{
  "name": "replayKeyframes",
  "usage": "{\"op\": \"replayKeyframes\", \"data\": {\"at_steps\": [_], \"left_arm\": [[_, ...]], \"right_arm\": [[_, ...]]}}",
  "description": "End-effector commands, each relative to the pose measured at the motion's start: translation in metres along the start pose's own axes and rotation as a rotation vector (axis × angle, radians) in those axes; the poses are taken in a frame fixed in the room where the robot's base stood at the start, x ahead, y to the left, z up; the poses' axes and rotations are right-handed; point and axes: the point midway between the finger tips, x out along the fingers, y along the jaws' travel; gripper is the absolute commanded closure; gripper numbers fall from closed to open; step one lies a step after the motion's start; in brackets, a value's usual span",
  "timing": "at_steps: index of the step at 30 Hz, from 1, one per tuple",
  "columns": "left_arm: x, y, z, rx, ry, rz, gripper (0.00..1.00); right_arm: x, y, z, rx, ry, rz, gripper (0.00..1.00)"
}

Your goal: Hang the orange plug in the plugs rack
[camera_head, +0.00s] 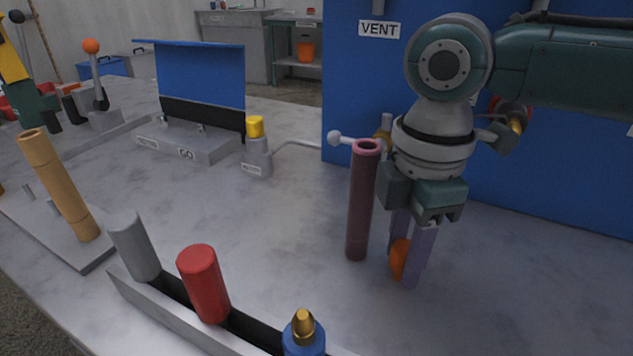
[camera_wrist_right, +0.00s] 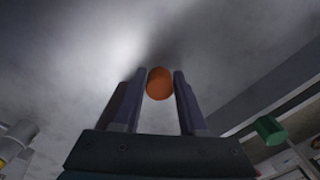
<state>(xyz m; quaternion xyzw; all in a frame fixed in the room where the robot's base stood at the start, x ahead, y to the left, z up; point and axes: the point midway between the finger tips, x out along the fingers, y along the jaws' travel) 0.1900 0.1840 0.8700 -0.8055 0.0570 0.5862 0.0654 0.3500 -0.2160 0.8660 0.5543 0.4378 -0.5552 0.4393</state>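The orange plug (camera_head: 399,260) is low at the bench top, between the fingertips of my right gripper (camera_head: 408,268). In the right wrist view, its round end (camera_wrist_right: 160,84) lies between the two purple fingertips (camera_wrist_right: 160,75). The fingers are about a plug's width apart, and I cannot tell whether they press on it. The plugs rack (camera_head: 178,320) is a long grey holder at the front, with a grey plug (camera_head: 134,246), a red plug (camera_head: 203,283) and a blue plug with a gold tip (camera_head: 304,335). A green plug (camera_wrist_right: 269,130) shows in the wrist view. My left gripper is not in view.
A maroon hollow tube (camera_head: 361,205) stands upright just left of my right gripper. A blue panel marked VENT (camera_head: 345,100) rises behind. A yellow-capped fitting (camera_head: 256,150) and a tan cylinder (camera_head: 60,185) stand farther left. The middle of the bench (camera_head: 270,220) is clear.

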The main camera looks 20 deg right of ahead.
Motion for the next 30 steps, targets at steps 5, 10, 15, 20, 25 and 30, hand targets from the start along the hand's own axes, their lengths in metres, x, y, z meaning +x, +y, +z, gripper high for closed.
{"op": "replayKeyframes", "data": {"at_steps": [5, 10, 15, 20, 25, 30], "left_arm": [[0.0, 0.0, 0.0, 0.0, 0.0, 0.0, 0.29], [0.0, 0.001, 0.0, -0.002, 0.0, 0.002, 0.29], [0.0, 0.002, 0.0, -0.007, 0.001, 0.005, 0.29], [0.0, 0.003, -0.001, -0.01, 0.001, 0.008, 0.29], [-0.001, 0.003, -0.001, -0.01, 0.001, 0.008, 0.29], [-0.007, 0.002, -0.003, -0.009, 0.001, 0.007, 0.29]], "right_arm": [[0.0, 0.0, 0.0, 0.0, 0.0, 0.0, 0.8], [0.0, 0.0, 0.0, 0.0, 0.0, 0.0, 0.99], [0.0, 0.0, 0.0, 0.0, 0.0, 0.0, 1.0], [0.0, 0.0, 0.0, 0.0, 0.0, 0.0, 1.0], [-0.004, 0.001, 0.0, 0.001, 0.001, 0.001, 1.0], [-0.024, 0.001, -0.001, 0.001, 0.003, 0.003, 1.0]]}}
